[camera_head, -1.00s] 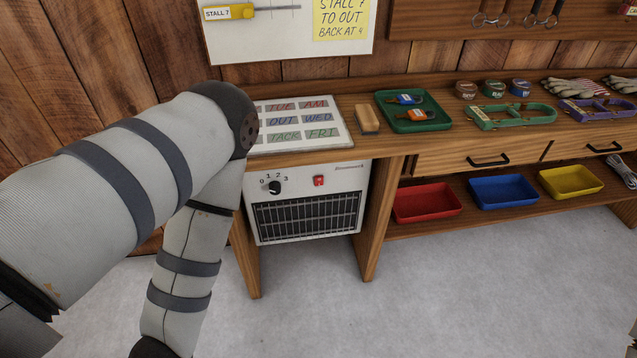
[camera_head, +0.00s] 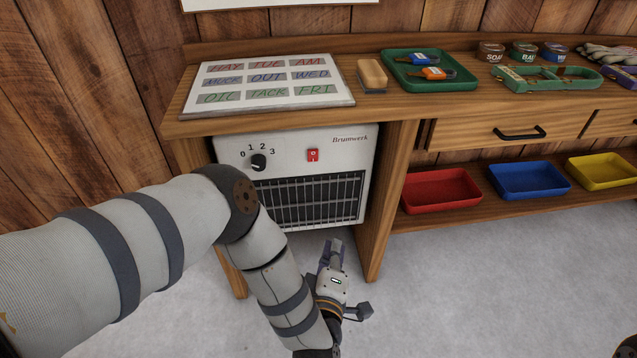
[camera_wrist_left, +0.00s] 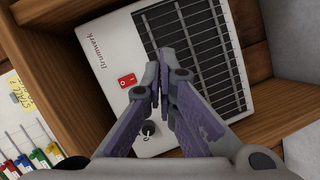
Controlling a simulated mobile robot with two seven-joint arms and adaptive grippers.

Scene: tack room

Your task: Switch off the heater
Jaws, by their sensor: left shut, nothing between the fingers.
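The heater (camera_head: 345,146) is a white box with a black grille, mounted under the left end of the wooden bench. Its front has a black dial (camera_head: 258,162) marked 0 to 3 and a small red switch (camera_head: 312,155). In the left wrist view the heater (camera_wrist_left: 110,58) is tilted, with the red switch (camera_wrist_left: 127,80) left of the fingers and the dial (camera_wrist_left: 148,128) partly between them. My left gripper (camera_head: 331,247) is shut and empty, in front of and below the heater, apart from it. It also shows in the left wrist view (camera_wrist_left: 160,90). My right gripper is not in view.
The bench top (camera_head: 420,107) holds a label board (camera_head: 347,97), a brush (camera_head: 372,74) and a green tray (camera_head: 392,60). Red (camera_head: 405,207), blue (camera_head: 500,203) and yellow bins stand on the lower shelf. A wooden side panel (camera_head: 385,200) stands right of the heater. The floor in front is clear.

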